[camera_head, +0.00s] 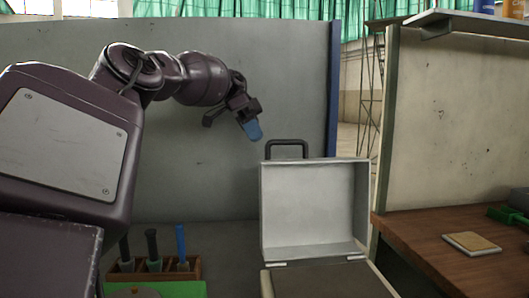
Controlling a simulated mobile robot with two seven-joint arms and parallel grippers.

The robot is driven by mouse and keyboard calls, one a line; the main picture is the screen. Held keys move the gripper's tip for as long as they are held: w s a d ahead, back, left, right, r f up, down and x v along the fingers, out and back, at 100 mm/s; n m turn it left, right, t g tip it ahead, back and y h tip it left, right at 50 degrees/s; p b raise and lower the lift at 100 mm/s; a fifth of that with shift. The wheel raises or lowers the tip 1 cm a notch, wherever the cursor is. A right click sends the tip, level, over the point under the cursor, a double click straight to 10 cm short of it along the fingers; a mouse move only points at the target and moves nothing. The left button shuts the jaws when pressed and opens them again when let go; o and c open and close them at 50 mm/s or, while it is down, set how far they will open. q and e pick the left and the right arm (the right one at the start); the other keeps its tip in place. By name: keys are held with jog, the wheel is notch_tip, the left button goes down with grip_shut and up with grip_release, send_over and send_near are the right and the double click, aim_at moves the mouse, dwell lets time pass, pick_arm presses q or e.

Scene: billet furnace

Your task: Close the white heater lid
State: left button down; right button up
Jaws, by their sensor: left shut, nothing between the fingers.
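The white heater (268,284) stands at the lower middle, cut off by the bottom edge. Its white lid (310,205) is open and stands upright at the back, its hollow inner side facing me. A dark handle (287,143) is on the lid's top edge. My left gripper (254,131) is shut and empty, with blue fingertips. In the picture it is above and left of the handle, with a small gap between them. My right gripper is not in view.
A wooden rack (193,270) with several upright tools stands left of the heater. A grey panel (230,190) rises behind. At right a wooden bench (430,250) holds a small square block (471,243) and a green item (508,214), below a shelf (470,22).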

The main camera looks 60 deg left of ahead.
aim_at(278, 175)
pick_arm(q)
jog(key=d+f, duration=0.1)
jog(key=d, duration=0.1)
jog(key=d+f+p, duration=0.1)
jog(key=d+f, duration=0.1)
jog(key=d, duration=0.1)
jog(key=s+d+f+p, duration=0.1)
jog(key=d, duration=0.1)
jog(key=shift+d+f, duration=0.2)
dwell(0.5)
